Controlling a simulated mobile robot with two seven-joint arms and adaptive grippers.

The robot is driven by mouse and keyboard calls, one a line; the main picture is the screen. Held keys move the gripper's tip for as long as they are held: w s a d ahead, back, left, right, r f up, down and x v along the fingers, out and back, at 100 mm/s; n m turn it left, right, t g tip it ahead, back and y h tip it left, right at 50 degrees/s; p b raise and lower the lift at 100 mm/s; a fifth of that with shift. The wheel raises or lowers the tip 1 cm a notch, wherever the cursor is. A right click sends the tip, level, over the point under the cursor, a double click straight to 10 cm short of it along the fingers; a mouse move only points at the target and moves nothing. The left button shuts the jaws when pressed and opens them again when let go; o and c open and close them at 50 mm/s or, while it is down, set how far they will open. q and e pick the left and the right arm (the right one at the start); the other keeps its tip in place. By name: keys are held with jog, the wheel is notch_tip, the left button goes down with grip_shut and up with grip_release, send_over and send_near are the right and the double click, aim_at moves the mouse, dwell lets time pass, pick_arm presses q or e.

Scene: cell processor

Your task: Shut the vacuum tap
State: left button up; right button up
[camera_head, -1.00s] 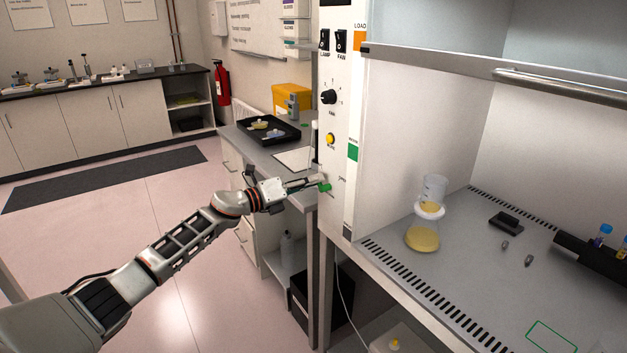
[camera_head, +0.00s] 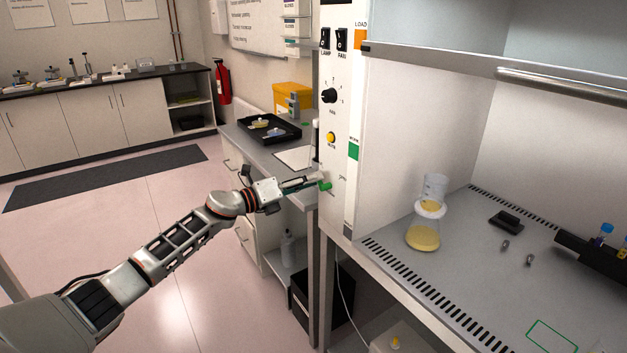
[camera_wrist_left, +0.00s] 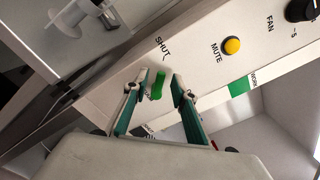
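The green vacuum tap handle (camera_head: 325,186) is on the lower part of the white front post of the cabinet. In the left wrist view the green handle (camera_wrist_left: 158,86) sits between my two fingers, with a gap on each side, below the printed word SHUT. The handle is slightly tilted there and partly covers a second label. My left gripper (camera_head: 316,181) is at the post, and its fingers in the wrist view (camera_wrist_left: 155,88) are spread apart. I cannot tell how far in front of the handle the fingertips are. My right gripper is not in view.
A yellow MUTE button (camera_head: 330,138) and a black FAN knob (camera_head: 329,96) are above the tap. A flask of yellow liquid (camera_head: 423,236) stands in the cabinet. A side bench with a black tray (camera_head: 285,137) is behind my left gripper. The floor (camera_head: 120,250) is clear.

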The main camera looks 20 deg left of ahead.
pick_arm(q)
jog(key=v, duration=1)
jog(key=shift+s+a, duration=0.25)
jog(key=s+d+f+n+t+y, duration=0.1)
jog(key=s+d+f+n, duration=0.25)
jog(key=f+n, duration=0.2)
jog(key=s+d+f+n+y, duration=0.2)
jog(key=s+d+f+n, duration=0.1)
jog(key=s+f+n, duration=0.3)
jog(key=s+d+f+n+t+y, duration=0.1)
jog(key=s+d+f+n, duration=0.25)
jog(key=f, duration=0.35)
jog(key=s+d+f+n+g+y, duration=0.1)
jog(key=s+f+n+g+y, duration=0.1)
jog(key=s+f+n, duration=0.5)
jog(key=s+d+f+n+g+y, duration=0.2)
jog(key=s+f+n, duration=0.6)
jog(key=s, duration=0.7)
jog(key=shift+s+d+f+g, duration=0.25)
jog(key=shift+f+g, duration=0.45)
jog(key=shift+f, duration=0.2)
